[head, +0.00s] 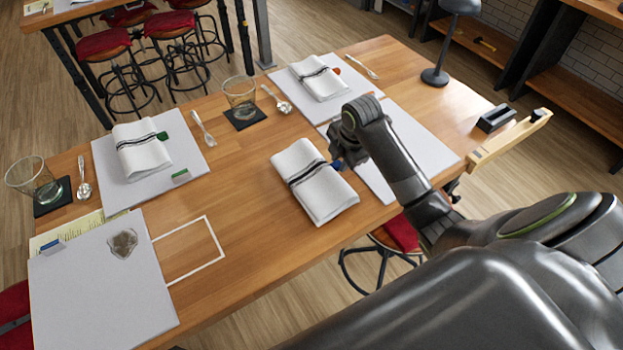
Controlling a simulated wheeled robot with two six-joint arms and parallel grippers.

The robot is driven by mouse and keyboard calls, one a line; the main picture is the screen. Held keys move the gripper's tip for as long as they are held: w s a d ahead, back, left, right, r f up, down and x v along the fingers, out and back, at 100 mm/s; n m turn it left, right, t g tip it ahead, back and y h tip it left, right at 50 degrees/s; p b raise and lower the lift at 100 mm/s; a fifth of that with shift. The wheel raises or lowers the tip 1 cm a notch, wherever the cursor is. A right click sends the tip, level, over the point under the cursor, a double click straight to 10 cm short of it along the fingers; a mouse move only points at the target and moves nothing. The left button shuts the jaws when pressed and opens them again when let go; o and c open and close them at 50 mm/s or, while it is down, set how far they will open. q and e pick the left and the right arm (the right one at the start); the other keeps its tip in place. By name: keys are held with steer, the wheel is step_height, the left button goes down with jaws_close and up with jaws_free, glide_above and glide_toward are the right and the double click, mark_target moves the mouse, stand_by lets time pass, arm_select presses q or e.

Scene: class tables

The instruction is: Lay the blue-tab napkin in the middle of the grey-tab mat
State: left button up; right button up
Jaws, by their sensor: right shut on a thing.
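A folded white napkin (315,188) with dark stripes is at the table's middle right. A blue tab (337,164) shows at its right edge. My right gripper (346,158) is shut on the napkin at this tab edge; the fingertips are mostly hidden by the wrist. The napkin looks flat and level, and I cannot tell whether it touches the table. No grey tab is clear on any mat. My left gripper is not in view.
A green-tab mat (195,158) holds another striped napkin (142,149). A blue-tab mat (90,300) with a grey patch lies front left. A back mat (345,72) holds a napkin (319,77). Glasses (240,92) (30,178) stand on dark coasters. A white outline (195,250) marks bare wood.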

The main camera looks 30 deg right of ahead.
steer(key=shift+w+d+p, duration=0.2)
steer(key=shift+d+p, duration=0.15)
steer(key=shift+d, duration=2.5)
steer(key=shift+w+d, duration=0.2)
steer(key=shift+d, duration=2.7)
steer(key=shift+w+d+b, duration=0.1)
steer(key=shift+d+b, duration=0.35)
steer(key=shift+d, duration=1)
steer(key=shift+w+d+b, duration=0.15)
steer(key=shift+d+b, duration=0.7)
steer(key=shift+d, duration=1.85)
steer(key=shift+w+d+b, duration=0.2)
steer(key=shift+d+b, duration=1.6)
steer(key=shift+d, duration=1.4)
steer(key=shift+p, duration=0.35)
steer(key=shift+c, duration=0.2)
steer(key=shift+p, duration=0.35)
